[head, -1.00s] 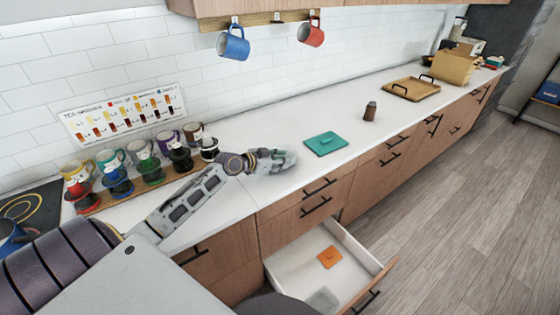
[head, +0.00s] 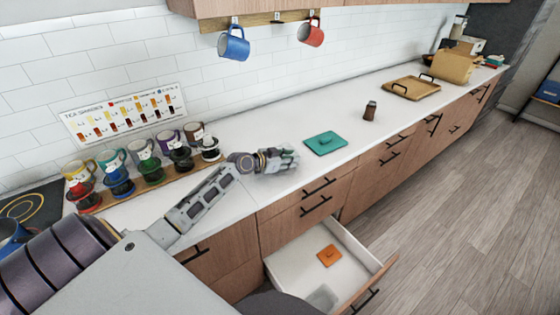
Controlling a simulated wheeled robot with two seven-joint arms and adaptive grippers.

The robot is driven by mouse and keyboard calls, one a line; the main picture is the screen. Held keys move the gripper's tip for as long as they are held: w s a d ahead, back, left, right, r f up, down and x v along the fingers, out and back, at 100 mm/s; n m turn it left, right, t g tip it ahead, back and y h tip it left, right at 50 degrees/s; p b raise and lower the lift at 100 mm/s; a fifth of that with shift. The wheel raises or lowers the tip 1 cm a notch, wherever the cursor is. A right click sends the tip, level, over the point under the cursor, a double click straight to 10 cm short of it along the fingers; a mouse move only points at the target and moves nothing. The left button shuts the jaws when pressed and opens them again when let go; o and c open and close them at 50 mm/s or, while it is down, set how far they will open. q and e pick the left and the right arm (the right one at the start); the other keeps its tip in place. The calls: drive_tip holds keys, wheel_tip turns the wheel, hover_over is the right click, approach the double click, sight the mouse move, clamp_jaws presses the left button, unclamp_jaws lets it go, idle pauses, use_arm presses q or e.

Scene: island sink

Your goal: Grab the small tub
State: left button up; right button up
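A small translucent tub (head: 322,297) appears to sit in the open drawer (head: 290,262), low in the head view and near the drawer's front left part. Its lower edge is cut off or hidden by a dark round shape. My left gripper (head: 290,159) is over the white counter, above and behind the drawer, well apart from this tub. The fingers are small and overlapping in the view, so I cannot tell whether they are open or hold anything. My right gripper is not in view.
An orange lid (head: 328,256) lies in the drawer. A teal lid-like piece (head: 325,142) and a small brown jar (head: 370,111) are on the counter right of my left gripper. Several mugs (head: 143,153) stand at the left. A wooden tray (head: 411,89) lies farther back.

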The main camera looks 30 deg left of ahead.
use_arm(q)
clamp_jaws()
drive_tip(key=shift+r, duration=0.15)
drive_tip(key=shift+r+b, duration=0.35)
drive_tip(key=shift+r, duration=4.5)
